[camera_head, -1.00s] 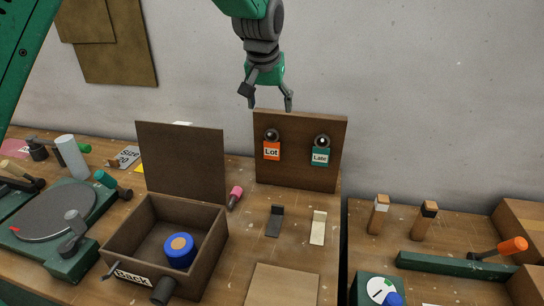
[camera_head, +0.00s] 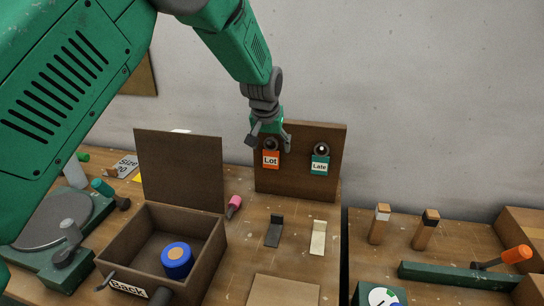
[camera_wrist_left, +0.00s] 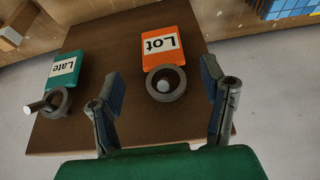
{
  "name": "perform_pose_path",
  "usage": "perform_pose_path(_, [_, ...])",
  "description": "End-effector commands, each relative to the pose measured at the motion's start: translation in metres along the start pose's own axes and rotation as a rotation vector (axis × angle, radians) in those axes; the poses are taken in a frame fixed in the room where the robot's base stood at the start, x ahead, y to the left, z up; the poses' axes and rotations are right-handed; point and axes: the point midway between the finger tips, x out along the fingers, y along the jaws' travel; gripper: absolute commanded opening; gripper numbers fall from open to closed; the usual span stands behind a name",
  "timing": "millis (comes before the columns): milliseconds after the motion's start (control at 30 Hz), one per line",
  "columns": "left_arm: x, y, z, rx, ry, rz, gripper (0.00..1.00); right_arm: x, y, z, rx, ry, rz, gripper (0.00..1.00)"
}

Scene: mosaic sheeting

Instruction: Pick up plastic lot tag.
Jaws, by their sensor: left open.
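The orange lot tag (camera_head: 271,160) hangs on the left peg of an upright brown board (camera_head: 300,185). My left gripper (camera_head: 268,143) is open at the top of that peg, just above the tag. In the left wrist view the orange tag (camera_wrist_left: 161,48) lies beyond the dark ring and peg (camera_wrist_left: 166,84), and the open fingers (camera_wrist_left: 165,95) stand on either side of the ring, apart from it. A teal "Late" tag (camera_head: 320,165) hangs on the right peg. It also shows in the left wrist view (camera_wrist_left: 65,70). My right gripper is not seen.
An open wooden box (camera_head: 140,222) holding a blue roll (camera_head: 177,260) stands left of the board. Two small brackets, one dark (camera_head: 274,231) and one pale (camera_head: 318,238), stand on the bench before it. A turntable (camera_head: 50,222) is far left. Wooden pegs (camera_head: 379,223) stand at right.

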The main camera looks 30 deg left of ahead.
Motion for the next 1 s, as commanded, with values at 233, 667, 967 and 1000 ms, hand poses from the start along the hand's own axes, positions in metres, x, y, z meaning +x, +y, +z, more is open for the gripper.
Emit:
perform_pose_path(233, [0.032,-0.002,0.000,-0.002,-0.002,0.000,0.66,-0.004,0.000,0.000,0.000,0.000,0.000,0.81])
perform_pose_path(667, [0.034,-0.002,0.000,-0.002,0.000,0.001,0.26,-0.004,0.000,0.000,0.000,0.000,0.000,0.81])
perform_pose_path(967, [0.033,-0.002,-0.001,-0.002,-0.001,0.001,0.26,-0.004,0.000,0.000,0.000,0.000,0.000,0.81])
perform_pose_path(1000, [0.032,-0.002,-0.001,-0.002,0.000,0.001,0.26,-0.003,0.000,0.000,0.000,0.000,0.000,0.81])
